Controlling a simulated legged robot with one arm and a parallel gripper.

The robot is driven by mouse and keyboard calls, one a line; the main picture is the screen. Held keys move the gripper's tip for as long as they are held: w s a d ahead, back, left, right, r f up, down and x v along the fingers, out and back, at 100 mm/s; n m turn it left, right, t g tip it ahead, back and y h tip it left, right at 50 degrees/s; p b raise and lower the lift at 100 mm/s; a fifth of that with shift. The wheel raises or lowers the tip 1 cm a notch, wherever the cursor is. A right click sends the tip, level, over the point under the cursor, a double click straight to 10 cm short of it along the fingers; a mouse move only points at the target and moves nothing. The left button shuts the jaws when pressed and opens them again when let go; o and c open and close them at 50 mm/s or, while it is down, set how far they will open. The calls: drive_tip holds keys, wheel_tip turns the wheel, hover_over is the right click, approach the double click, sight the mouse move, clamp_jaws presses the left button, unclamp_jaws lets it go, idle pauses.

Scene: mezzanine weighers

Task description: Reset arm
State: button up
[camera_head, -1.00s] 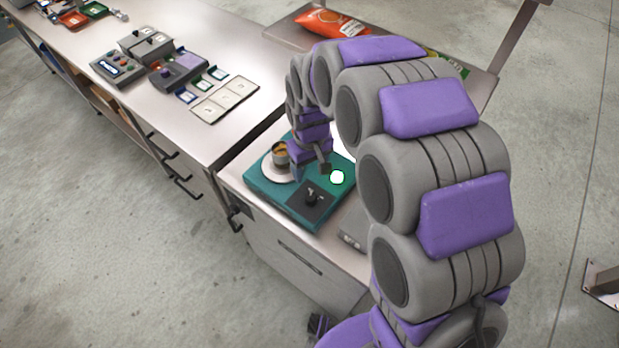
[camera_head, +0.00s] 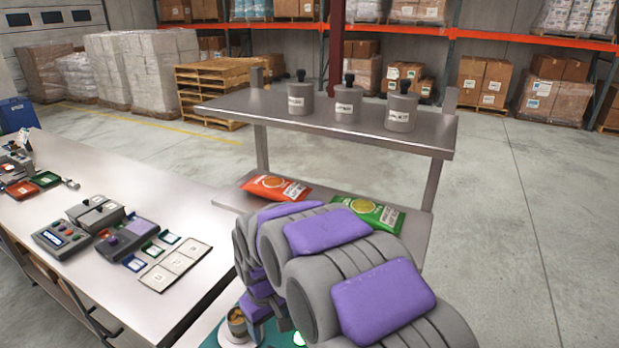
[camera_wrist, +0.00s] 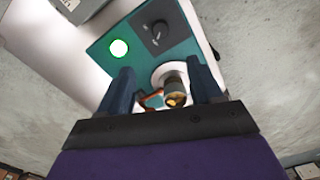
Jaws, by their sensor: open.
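My gripper (camera_wrist: 158,67) is open, with its two dark fingers spread in the wrist view. A small metal cup (camera_wrist: 175,86) with orange-brown contents shows between the fingers, on a round white plate of a teal device (camera_wrist: 183,40). I cannot tell how far the fingers are from the cup. In the head view my purple and grey arm curves down at the bottom centre, beside the cup (camera_head: 237,325). My fingertips are hidden or cut off there.
A long metal counter (camera_head: 120,210) with button boxes and small trays lies left. Behind my arm, a raised shelf (camera_head: 250,110) carries three grey canisters. An orange packet (camera_head: 275,187) and a green packet (camera_head: 368,212) lie below it. Open floor is at right.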

drive_tip(key=s+d+r+m+b, duration=0.1)
drive_tip(key=s+d+r+m, duration=0.15)
drive_tip(key=s+d, duration=0.5)
drive_tip(key=s+d+r+m, duration=0.2)
drive_tip(key=s+d+r, duration=0.2)
drive_tip(key=d, duration=0.7)
drive_tip(key=s+d+m+g, duration=0.1)
drive_tip(key=s+d, duration=0.3)
drive_tip(key=s, duration=0.4)
drive_tip(key=s+d+f+m+b, duration=0.1)
drive_tip(key=s+d+m, duration=0.2)
drive_tip(key=s, duration=0.4)
drive_tip(key=shift+s+d+m+g, duration=0.35)
drive_tip(key=shift+d+g, duration=0.05)
drive_tip(key=shift+d, duration=0.05)
drive_tip(key=shift+c, duration=0.4)
